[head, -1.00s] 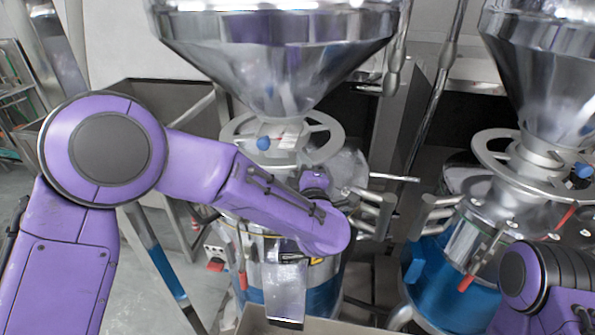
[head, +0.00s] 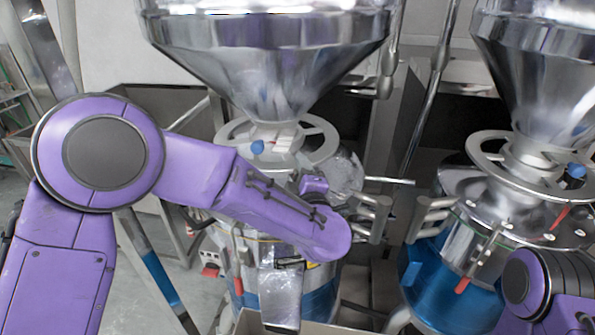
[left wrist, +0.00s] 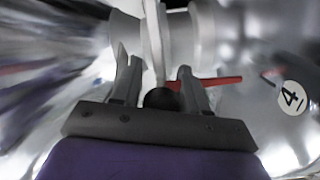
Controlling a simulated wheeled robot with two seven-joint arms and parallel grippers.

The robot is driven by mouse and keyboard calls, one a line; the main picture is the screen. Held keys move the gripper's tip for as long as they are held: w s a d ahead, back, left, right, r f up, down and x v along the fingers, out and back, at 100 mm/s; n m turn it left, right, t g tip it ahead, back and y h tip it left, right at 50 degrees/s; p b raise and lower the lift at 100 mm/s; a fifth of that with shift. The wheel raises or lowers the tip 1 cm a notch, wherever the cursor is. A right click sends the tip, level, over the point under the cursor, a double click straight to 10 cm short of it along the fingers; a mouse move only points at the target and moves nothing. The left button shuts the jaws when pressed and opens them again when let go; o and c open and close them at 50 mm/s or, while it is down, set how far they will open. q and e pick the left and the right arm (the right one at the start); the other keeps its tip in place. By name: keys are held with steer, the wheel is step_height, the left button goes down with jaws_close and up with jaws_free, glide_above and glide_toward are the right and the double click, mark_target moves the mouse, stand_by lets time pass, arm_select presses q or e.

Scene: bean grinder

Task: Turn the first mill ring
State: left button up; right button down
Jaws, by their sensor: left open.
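The first mill ring (head: 322,150), a pale metal spoked wheel, sits around the neck under the left hopper. A blue knob (head: 257,147) stands on its left front. My left arm reaches across the mill's front, and its purple hand (head: 313,186) is just below the ring's front right. In the left wrist view my left gripper (left wrist: 158,85) is open, one finger either side of the ring's thin edge (left wrist: 155,40), seen edge-on. A round black knob (left wrist: 161,98) sits between the fingers. Contact cannot be told. My right gripper is out of view.
A second mill with a similar ring (head: 482,160) stands on the right. Grey finger-like brackets (head: 371,218) jut between the mills. A red lever (left wrist: 212,81) passes beside the fingers. The left hopper (head: 270,60) rises above the ring.

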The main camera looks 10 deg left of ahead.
arm_select(q)
steer(key=b+v, duration=0.3)
steer(key=v, duration=0.6)
steer(key=shift+s+d, duration=0.2)
steer(key=shift+s, duration=0.15)
